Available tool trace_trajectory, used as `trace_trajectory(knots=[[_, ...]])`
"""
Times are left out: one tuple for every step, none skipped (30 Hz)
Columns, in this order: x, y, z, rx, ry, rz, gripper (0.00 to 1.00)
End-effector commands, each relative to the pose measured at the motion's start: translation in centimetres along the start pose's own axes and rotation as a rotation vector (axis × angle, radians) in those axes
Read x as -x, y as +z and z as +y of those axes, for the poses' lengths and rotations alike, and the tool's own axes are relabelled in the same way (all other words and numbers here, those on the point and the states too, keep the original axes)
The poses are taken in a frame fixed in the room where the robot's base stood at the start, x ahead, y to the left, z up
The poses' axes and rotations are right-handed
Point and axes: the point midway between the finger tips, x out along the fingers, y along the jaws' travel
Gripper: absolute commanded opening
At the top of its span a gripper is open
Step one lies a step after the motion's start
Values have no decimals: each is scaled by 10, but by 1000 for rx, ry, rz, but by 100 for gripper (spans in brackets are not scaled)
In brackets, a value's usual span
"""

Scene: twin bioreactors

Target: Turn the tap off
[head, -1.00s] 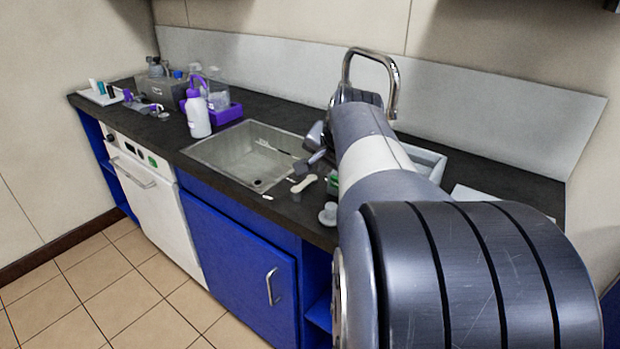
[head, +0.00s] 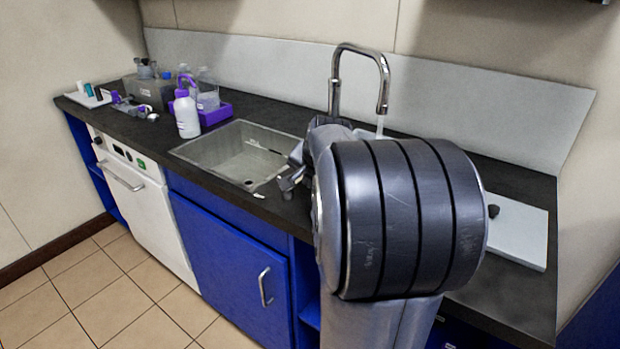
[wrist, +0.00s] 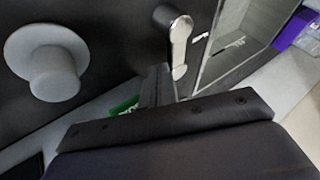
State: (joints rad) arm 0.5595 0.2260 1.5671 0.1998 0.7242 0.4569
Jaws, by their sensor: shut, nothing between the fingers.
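The chrome tap (head: 360,50) arches up behind the sink counter in the head view. A pale streak (head: 380,124) below its spout looks like running water. In the wrist view, a lever handle (wrist: 179,45) with a dark round base and a pale arm lies just beyond my gripper (wrist: 157,80), slightly right of the fingertips. A grey round knob (wrist: 55,75) stands to the left. My gripper is shut and empty, low over the counter beside the sink in the head view (head: 288,182). My arm hides the lever and knob in the head view.
The sink (head: 240,155) is left of my gripper; its wall also shows in the wrist view (wrist: 232,40). A white bottle (head: 187,115) and purple rack (head: 217,113) stand beyond it. A white board (head: 520,235) lies on the right. A green item (wrist: 124,106) is near my fingers.

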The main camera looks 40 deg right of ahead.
Motion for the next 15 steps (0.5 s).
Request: trace_trajectory(knots=[[0,0,0,0,0,0,0],[0,0,0,0,0,0,0],[0,0,0,0,0,0,0],[0,0,0,0,0,0,0],[0,-1,-1,0,0,0,0],[0,-2,-2,0,0,0,0],[0,-3,-2,0,0,-1,0],[-1,-4,-4,0,1,-1,0],[-2,-5,-5,0,1,-2,0],[-3,-6,-6,0,1,-3,0],[-4,-7,-8,0,1,-3,0],[-5,-8,-9,0,1,-2,0],[-6,-8,-9,0,0,-1,0],[-7,-8,-9,0,0,-1,0],[-8,-8,-9,0,0,0,0]])
